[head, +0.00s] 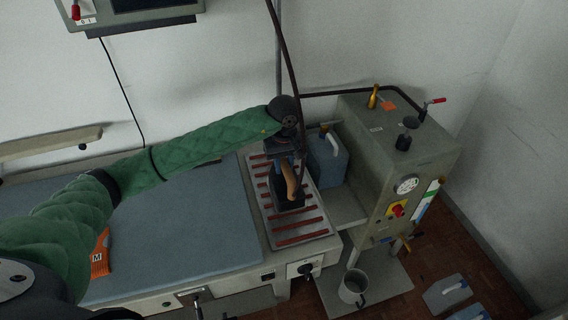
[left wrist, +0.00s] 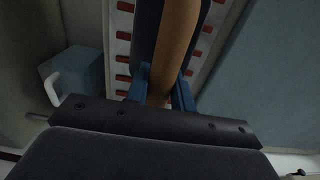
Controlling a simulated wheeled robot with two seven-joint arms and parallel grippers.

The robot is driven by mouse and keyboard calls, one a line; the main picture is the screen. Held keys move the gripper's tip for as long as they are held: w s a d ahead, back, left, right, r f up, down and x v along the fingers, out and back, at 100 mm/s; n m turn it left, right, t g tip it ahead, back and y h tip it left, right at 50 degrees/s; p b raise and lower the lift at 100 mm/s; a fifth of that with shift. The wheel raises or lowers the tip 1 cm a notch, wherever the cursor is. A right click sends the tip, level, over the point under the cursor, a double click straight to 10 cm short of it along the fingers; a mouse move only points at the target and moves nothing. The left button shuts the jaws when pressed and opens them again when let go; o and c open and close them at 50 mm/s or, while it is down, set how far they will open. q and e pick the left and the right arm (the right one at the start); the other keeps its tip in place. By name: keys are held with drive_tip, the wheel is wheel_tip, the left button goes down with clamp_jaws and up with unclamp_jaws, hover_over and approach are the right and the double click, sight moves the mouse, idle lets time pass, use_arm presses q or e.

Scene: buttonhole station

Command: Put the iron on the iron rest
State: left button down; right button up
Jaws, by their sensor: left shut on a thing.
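The iron (head: 287,193) has a dark body and a tan handle. It is over the iron rest (head: 301,226), a pale tray with red bars at the right end of the ironing table. I cannot tell whether its sole touches the bars. My left gripper (head: 284,158) is shut on the handle from above. In the left wrist view the blue fingers (left wrist: 161,92) stand on either side of the handle (left wrist: 177,45), with the red bars behind. The gripper partly hides the iron. My right gripper is not in view.
The blue-grey padded table (head: 190,235) lies left of the rest, with an orange packet (head: 101,255) on it. A blue-grey jug (head: 327,160) stands close behind right. The steam boiler (head: 385,150) is farther right. A dark hose (head: 289,50) hangs down by the iron.

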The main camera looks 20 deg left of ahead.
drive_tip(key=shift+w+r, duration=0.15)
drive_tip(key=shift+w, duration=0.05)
use_arm(q)
drive_tip(key=c, duration=1.2)
unclamp_jaws()
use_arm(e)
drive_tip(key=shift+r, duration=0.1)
use_arm(q)
drive_tip(key=shift+r, duration=0.1)
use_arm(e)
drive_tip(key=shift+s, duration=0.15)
